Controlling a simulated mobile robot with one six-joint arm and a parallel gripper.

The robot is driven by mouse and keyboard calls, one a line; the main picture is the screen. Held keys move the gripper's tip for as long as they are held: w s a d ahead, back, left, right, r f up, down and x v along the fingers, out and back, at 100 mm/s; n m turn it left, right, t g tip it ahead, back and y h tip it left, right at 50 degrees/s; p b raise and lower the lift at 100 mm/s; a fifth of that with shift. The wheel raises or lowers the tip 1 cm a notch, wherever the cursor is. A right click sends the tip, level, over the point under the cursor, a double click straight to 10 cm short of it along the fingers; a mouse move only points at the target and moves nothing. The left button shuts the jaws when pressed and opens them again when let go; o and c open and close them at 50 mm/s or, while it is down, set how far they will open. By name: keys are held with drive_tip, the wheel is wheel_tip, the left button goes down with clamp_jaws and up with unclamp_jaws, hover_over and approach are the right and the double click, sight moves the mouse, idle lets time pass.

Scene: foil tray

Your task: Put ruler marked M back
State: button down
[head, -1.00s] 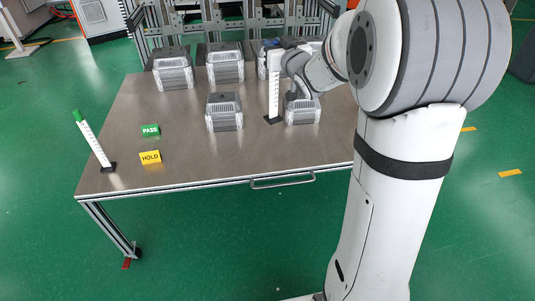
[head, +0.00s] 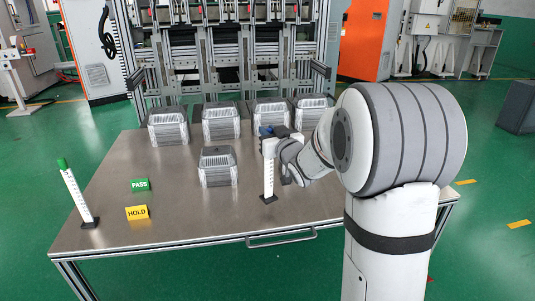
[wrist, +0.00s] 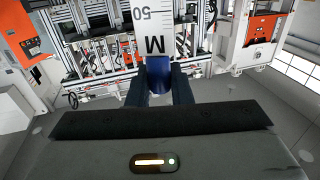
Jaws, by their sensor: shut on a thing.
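My gripper (wrist: 160,88) is shut on the blue top (wrist: 158,78) of the white ruler (wrist: 154,22), which shows "50" and "M" in the wrist view. In the head view this ruler (head: 269,170) hangs upright below my gripper (head: 268,141), with a dark foot (head: 268,198) at its lower end. I cannot tell whether the foot touches the table. Another white ruler (head: 77,194) with a green top and dark foot stands tilted at the table's left end.
A foil tray with clear lid (head: 217,168) stands left of the held ruler; several more line the table's back. A green PASS sign (head: 140,184) and yellow HOLD sign (head: 137,212) stand at left. The metal table (head: 190,215) is clear in front. My arm hides part of its right side.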

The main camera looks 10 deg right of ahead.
drive_tip(key=b, duration=0.1)
hover_over(269, 167)
wheel_tip(269, 167, down, 4)
drive_tip(key=shift+w+f, duration=0.1)
drive_tip(key=shift+w, duration=0.05)
drive_tip(key=shift+f, duration=0.1)
drive_tip(key=c, duration=1.3)
unclamp_jaws()
drive_tip(key=shift+b, duration=0.3)
